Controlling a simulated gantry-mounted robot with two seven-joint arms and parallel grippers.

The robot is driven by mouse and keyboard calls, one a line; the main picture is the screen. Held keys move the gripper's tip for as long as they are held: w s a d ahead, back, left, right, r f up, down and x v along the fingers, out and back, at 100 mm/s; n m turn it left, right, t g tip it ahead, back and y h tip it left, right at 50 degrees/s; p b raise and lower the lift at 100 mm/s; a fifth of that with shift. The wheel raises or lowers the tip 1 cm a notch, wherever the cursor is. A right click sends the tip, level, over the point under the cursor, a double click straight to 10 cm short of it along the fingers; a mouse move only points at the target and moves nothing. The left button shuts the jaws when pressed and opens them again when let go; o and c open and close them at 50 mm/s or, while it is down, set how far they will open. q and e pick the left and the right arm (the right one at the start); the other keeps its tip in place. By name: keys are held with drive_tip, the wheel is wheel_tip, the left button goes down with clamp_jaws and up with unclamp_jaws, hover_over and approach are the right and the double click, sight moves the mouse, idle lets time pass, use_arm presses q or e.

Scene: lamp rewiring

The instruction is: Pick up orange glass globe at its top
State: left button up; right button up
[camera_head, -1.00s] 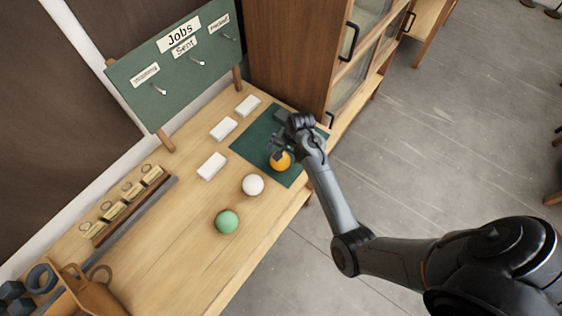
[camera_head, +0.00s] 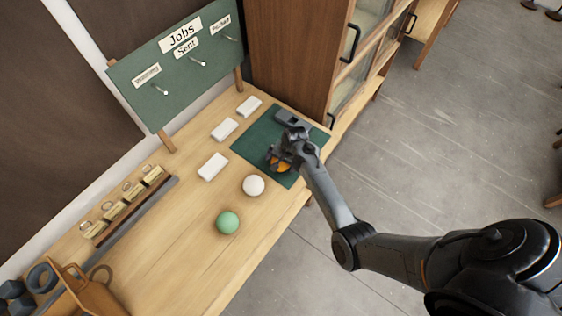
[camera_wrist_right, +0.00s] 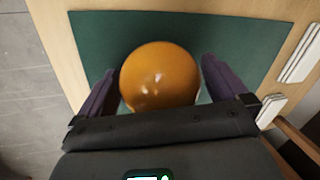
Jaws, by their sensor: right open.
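The orange glass globe (camera_head: 281,167) sits on the dark green mat (camera_head: 252,147) at the right end of the wooden bench, partly covered by my right gripper (camera_head: 280,160). In the right wrist view the globe (camera_wrist_right: 160,78) lies between the two open fingers of my right gripper (camera_wrist_right: 158,88). A gap shows on each side of it, wider on the right. The globe's lower edge in that view is hidden by the gripper body. My left gripper is not in view.
A white globe (camera_head: 254,186) and a green globe (camera_head: 228,222) sit nearby on the bench. Several white blocks, one here (camera_head: 212,167), lie behind them. A grey object (camera_head: 291,118) is at the mat's far end. A wooden cabinet (camera_head: 298,55) stands behind.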

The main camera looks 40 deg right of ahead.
drive_tip(key=shift+c, duration=0.3)
drive_tip(key=c, duration=0.8)
drive_tip(key=shift+r, duration=0.1)
